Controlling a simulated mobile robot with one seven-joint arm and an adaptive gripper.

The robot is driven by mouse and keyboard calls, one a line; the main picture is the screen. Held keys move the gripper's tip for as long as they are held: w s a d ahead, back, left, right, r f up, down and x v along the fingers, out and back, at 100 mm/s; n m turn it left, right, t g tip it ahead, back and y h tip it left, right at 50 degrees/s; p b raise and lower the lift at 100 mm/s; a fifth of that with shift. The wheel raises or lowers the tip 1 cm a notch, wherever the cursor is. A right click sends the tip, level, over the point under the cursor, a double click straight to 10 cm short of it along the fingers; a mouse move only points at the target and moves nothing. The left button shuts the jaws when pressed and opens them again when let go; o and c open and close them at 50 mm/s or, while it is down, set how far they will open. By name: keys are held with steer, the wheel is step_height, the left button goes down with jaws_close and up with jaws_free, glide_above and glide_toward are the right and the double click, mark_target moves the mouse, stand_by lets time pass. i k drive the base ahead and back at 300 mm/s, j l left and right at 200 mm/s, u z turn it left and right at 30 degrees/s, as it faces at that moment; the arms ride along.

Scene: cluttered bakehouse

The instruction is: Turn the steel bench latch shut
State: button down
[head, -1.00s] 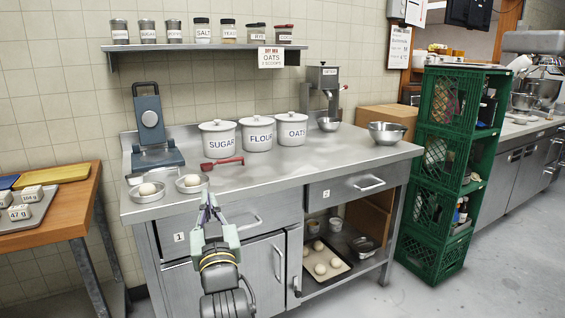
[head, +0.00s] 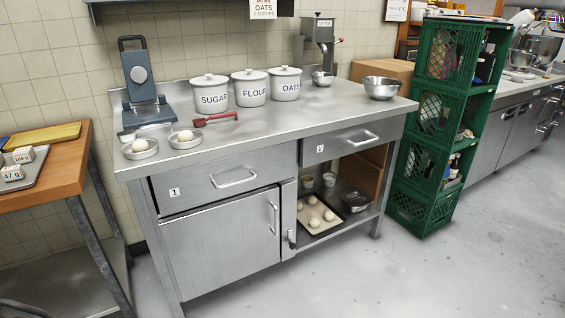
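The steel bench (head: 262,146) stands against the tiled wall. Its lower left cupboard door (head: 225,245) looks closed in its frame. A small latch (head: 291,238) with a dark end sits on the narrow steel post just right of the door, beside the open shelf bay. It appears to hang roughly upright, but it is too small to tell its exact turn. My gripper is not in view, and nothing covers the door or the latch.
An orange-topped table (head: 62,165) stands close on the left. Green crates (head: 424,165) are stacked on the right. Dough balls lie on a tray (head: 326,229) on the bench's lower shelf. The floor (head: 340,280) in front is clear.

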mark_target(292, 245)
steer(key=i+l+u, duration=0.1)
steer(key=l, duration=0.25)
steer(key=i+l, duration=0.3)
steer(key=i+l+u, duration=0.15)
steer(key=l, duration=0.25)
steer(key=i+l+u, duration=0.1)
steer(key=l, duration=0.3)
steer(key=i, duration=0.1)
